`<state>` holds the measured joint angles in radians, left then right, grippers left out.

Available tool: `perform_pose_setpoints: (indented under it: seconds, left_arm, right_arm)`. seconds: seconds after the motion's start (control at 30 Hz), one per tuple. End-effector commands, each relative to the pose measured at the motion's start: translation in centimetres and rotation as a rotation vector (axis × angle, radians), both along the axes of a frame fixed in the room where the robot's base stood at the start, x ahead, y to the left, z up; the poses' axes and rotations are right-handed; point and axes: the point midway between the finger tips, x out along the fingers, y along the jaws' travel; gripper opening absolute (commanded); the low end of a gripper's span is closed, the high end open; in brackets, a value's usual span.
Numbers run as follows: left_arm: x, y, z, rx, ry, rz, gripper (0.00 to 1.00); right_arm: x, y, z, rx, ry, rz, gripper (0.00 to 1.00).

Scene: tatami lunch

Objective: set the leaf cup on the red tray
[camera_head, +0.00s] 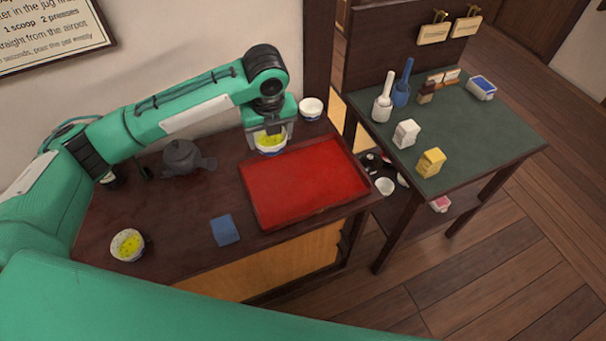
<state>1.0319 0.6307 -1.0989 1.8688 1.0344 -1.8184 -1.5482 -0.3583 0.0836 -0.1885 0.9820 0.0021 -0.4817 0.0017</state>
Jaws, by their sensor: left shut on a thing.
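The red tray (305,186) lies flat and empty on the dark wooden counter. My left gripper (269,137) points down at the tray's back left edge and is shut on a small white cup with yellow-green inside (270,147). The gripper hides part of this cup, and I cannot tell whether it touches the counter or tray. A similar white cup with yellow-green inside (127,245) stands at the counter's front left. No leaf pattern can be made out on either cup. My right gripper is out of view.
A dark teapot (182,156) stands behind and left of the tray. A white bowl (311,108) stands behind the tray, close to my left gripper. A blue cloth or block (225,230) lies left of the tray. A green-topped table (470,125) with several items stands at the right.

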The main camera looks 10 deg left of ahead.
Motion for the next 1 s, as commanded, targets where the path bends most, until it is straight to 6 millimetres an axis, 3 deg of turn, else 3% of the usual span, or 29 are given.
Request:
perform_pose_setpoints:
  seconds: [0.3,0.63,0.77,1.0]
  left_arm:
    - [0.3,-0.7,2.6,-0.002,0.0,-0.461,0.42]
    - [0.4,-1.0,3.6,0.0,0.001,-0.717,0.42]
    - [0.4,-1.0,2.2,-0.002,0.004,-0.735,0.42]
    - [0.3,-1.1,-3.6,-0.002,0.007,-0.735,0.42]
  right_arm:
    - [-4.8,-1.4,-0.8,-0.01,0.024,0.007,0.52]
    - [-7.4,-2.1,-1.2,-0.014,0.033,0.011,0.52]
    - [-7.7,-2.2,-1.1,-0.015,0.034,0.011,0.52]
    - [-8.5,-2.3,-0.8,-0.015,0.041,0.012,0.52]
